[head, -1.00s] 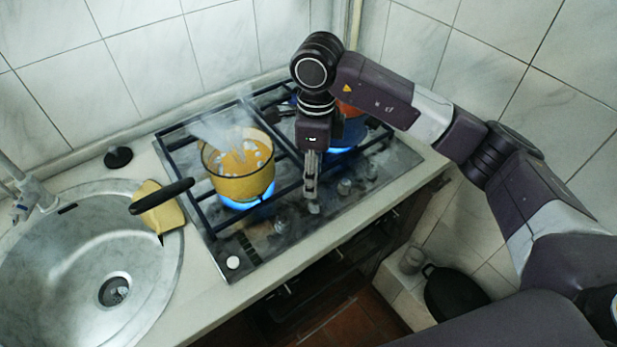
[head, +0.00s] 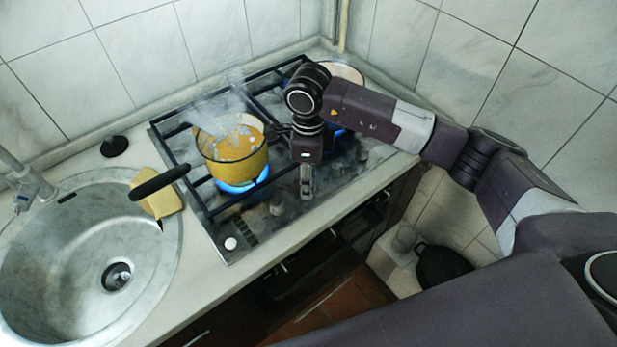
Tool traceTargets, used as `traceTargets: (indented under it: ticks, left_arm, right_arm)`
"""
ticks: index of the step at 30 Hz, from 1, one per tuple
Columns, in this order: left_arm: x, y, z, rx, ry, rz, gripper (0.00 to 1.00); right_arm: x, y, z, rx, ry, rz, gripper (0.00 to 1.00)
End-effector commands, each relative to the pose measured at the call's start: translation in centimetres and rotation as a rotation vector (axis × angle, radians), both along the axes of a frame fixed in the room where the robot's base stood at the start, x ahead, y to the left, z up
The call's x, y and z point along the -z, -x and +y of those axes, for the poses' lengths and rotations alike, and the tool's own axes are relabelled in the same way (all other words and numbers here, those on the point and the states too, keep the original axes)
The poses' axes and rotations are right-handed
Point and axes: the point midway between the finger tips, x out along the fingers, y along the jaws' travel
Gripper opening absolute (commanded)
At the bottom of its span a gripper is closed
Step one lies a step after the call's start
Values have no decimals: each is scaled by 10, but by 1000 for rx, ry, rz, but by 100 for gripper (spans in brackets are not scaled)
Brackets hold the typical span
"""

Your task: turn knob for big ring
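The gas hob (head: 228,250) has several small knobs along its front and right part. One knob (head: 277,208) stands left of my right gripper, and another knob (head: 362,153) is to its right. My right gripper (head: 307,190) points down at the knob row, with its fingertips at or just above a knob they mostly cover. Contact and finger gap cannot be made out. A blue flame (head: 243,184) burns under the yellow pot (head: 236,165), which steams. More blue flame shows at the right ring, partly behind my arm. My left gripper is out of view.
Another pot (head: 347,73) stands behind my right arm, mostly hidden. A black pan (head: 440,265) lies low at the right.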

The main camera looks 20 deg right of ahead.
Motion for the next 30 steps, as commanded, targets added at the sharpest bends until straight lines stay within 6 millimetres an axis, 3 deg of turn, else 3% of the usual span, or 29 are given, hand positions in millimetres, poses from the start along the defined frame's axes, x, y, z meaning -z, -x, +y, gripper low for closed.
traceTargets:
  ticks: [2, 9, 20, 30]
  left_arm:
    - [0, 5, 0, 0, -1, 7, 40]
    - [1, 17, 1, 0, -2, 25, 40]
    - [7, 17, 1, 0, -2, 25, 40]
    - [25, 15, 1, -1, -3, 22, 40]
  right_arm:
    - [0, 0, 0, 0, 0, 0, 27]
    - [-1, 0, 0, 0, -1, 0, 0]
    - [0, -1, 0, 59, 0, -1, 0]
    - [2, -1, 0, 308, -2, -3, 0]
